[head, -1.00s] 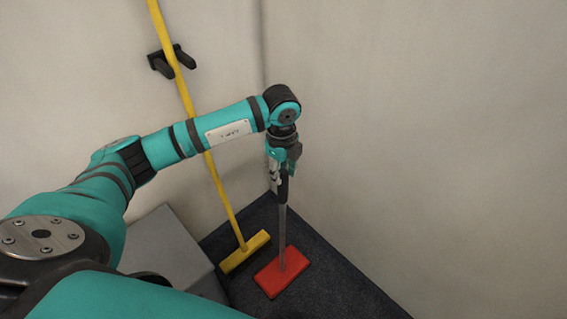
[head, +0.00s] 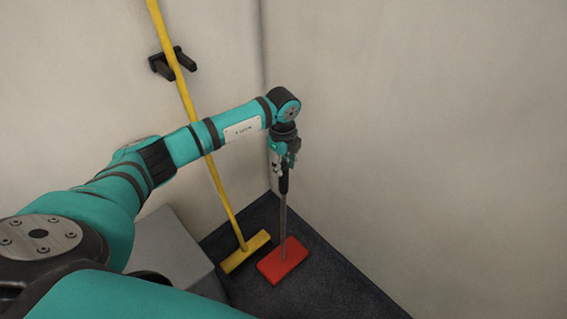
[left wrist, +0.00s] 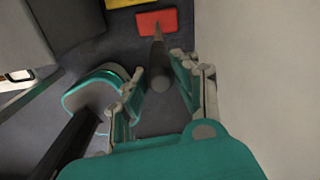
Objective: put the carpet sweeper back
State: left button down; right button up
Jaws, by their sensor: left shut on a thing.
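The carpet sweeper has a red head (head: 283,262) on the dark floor near the corner, and a grey pole with a dark grip rises from it. My left gripper (head: 283,168) is shut on the upper part of the pole, which stands nearly upright. In the left wrist view the red head (left wrist: 157,22) lies beyond the fingers, and the pole (left wrist: 160,65) runs between the fingers of the left gripper (left wrist: 155,85). My right gripper is not in view.
A yellow broom (head: 246,251) leans in the corner left of the sweeper, its pole passing a black wall holder (head: 172,63) and behind my left arm. A grey box (head: 170,250) stands at the left. Pale walls close in behind and to the right.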

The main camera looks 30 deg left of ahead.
pick_arm(q)
jog(key=shift+r, duration=0.1)
jog(key=c, duration=1)
grip_release()
notch_tip(320, 180, up, 12)
jog(key=shift+s+b, duration=0.2)
jog(key=shift+b, duration=0.25)
jog(key=shift+d, duration=0.1)
